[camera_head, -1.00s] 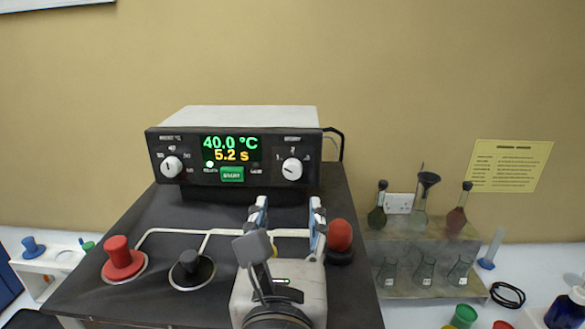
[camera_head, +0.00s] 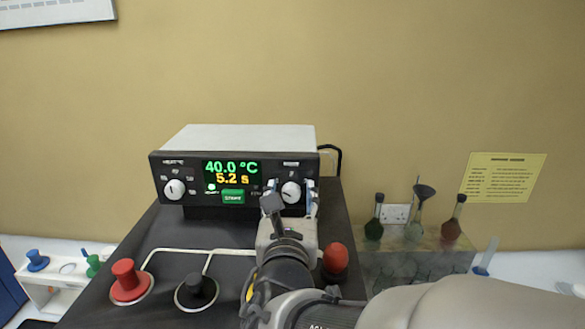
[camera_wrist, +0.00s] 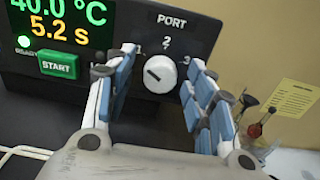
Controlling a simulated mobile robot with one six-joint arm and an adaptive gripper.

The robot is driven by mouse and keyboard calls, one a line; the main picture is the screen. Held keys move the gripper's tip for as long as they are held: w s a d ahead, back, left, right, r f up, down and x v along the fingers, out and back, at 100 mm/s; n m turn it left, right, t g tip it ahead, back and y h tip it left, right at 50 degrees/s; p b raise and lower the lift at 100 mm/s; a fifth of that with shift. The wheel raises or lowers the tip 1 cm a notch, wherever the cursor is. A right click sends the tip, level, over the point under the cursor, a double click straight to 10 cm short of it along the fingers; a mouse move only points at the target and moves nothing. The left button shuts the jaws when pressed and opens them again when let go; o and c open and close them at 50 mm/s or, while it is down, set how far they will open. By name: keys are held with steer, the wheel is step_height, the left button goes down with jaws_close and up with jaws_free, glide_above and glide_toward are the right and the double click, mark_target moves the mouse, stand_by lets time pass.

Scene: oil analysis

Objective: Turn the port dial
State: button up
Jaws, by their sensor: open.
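The port dial (camera_wrist: 160,74) is a round white knob with a dark pointer line, below the label PORT with positions 1, 2 and 3 around it. Its pointer slants toward the upper left, on the side of 1. In the head view the dial (camera_head: 291,191) is on the right of the instrument's front panel (camera_head: 236,181). My gripper (camera_wrist: 158,68) is open, with its blue-padded fingers on the left and right of the dial. A gap shows between each finger and the knob. Whether the fingertips reach the knob's depth is hard to tell.
The display (camera_head: 231,173) reads 40.0 °C and 5.2 s above a green START button (camera_wrist: 56,64). A second white dial (camera_head: 174,189) is on the panel's left. Red (camera_head: 129,281) and black (camera_head: 196,289) knobs stand on the dark top. A flask rack (camera_head: 405,265) is at right.

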steer(key=shift+c, duration=0.3)
steer(key=c, duration=1)
